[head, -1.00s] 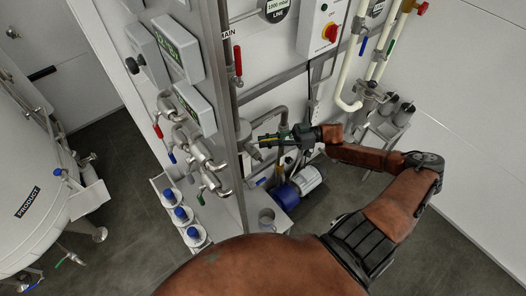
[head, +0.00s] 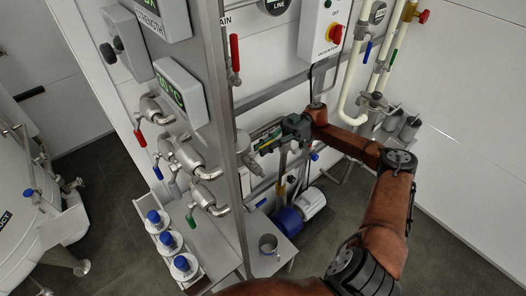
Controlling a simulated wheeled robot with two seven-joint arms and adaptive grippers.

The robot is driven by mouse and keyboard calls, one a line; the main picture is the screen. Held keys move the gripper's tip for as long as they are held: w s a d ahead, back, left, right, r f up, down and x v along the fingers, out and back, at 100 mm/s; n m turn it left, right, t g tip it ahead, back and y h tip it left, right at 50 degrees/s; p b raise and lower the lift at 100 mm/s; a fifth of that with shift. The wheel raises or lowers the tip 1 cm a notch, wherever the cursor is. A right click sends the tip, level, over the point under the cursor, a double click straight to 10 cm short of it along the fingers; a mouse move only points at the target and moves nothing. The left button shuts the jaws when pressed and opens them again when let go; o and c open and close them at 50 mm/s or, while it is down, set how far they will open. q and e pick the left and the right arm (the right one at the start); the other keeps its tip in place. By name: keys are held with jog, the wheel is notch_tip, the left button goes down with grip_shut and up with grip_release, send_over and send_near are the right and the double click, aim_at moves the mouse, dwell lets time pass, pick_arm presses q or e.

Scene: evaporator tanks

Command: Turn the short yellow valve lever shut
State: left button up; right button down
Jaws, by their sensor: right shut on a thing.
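My right gripper (head: 274,138) reaches in from the right, past the upright grey post, to the pipework behind it. It is shut on the short yellow valve lever (head: 266,147), of which only a small yellow strip shows at the fingertips. The grey metal valve body (head: 244,143) sits just left of the fingers, close to the post. The fingers hide most of the lever, so its exact angle is hard to tell. My left gripper is not in view.
A long red lever (head: 235,53) hangs above on the drain pipe. Several small valves (head: 183,152) stick out left of the post. Blue-capped bottles (head: 171,242) stand in a rack below.

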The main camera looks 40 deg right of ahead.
dwell(0.4)
jog(key=c, duration=1.9)
grip_release()
jog(key=shift+d, duration=0.1)
jog(key=d, duration=0.7)
jog(key=shift+d, duration=0.2)
jog(key=shift+w+f, duration=0.1)
